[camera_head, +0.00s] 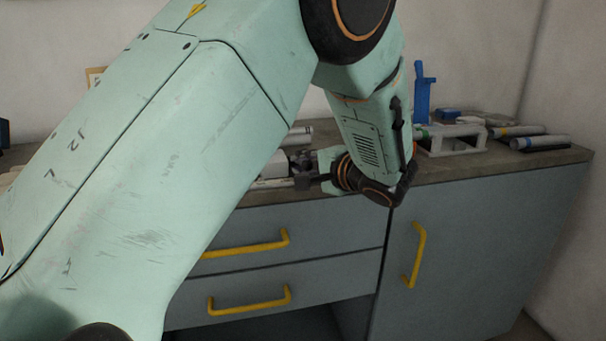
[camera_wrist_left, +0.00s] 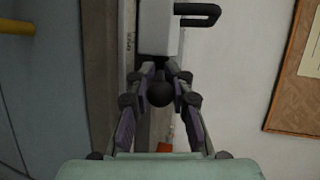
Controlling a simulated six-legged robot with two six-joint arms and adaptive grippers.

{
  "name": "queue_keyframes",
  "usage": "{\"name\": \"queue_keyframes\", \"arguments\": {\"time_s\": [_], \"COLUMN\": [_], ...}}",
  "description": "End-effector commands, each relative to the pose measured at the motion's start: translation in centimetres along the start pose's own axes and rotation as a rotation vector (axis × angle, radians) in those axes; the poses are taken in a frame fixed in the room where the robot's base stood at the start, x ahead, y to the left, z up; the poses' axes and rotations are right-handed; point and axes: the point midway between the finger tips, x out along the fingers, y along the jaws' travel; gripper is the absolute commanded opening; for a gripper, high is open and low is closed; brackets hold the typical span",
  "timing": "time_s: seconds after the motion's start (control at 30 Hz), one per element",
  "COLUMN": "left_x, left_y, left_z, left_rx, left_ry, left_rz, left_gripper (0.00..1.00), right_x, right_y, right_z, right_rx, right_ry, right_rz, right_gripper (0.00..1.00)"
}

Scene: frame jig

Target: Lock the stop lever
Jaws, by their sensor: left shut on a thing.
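My left gripper (camera_head: 306,178) reaches down to the worktop at the front edge, partly hidden by my own arm. In the left wrist view, its two fingers (camera_wrist_left: 160,88) close around a round black knob (camera_wrist_left: 160,94), which looks like the end of the stop lever. The rest of the lever is hidden behind the knob and fingers. A pale block (camera_wrist_left: 158,28) with a black handle-like loop (camera_wrist_left: 200,14) lies just beyond the fingertips. In the head view, pale jig parts (camera_head: 272,183) show beside the gripper. My right gripper is not in view.
The grey worktop (camera_head: 480,168) has blue cabinets with yellow handles below. At the right stand a grey frame block (camera_head: 452,139), an upright blue tool (camera_head: 423,95) and banded cylinders (camera_head: 541,143). A wall lies close behind. A framed board (camera_wrist_left: 300,75) shows in the wrist view.

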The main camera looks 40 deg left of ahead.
Motion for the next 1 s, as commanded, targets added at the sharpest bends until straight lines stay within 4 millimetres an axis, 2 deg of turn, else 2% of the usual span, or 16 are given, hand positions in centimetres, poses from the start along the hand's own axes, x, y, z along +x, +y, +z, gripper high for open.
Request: {"name": "queue_keyframes", "arguments": {"time_s": [0.2, 0.67, 0.7, 0.83, 1.0], "left_x": [0.0, -0.01, 0.0, 0.0, 0.0], "left_y": [0.38, 0.35, 0.35, 0.32, 0.27], "left_z": [0.0, 0.02, 0.03, 0.02, 0.0], "left_rx": [-0.004, -0.006, -0.006, -0.006, -0.007], "left_ry": [0.002, 0.001, 0.001, 0.001, 0.001], "left_rz": [-0.016, -0.019, -0.019, -0.019, -0.02], "left_gripper": [0.0, 0.0, 0.22, 0.33, 0.33], "right_x": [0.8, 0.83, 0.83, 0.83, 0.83], "right_y": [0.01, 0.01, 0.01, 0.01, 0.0], "right_z": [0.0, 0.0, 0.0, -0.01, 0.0], "right_rx": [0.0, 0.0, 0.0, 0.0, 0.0], "right_ry": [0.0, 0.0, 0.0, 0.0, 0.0], "right_rz": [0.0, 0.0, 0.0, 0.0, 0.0], "right_gripper": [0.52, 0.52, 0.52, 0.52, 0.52]}}
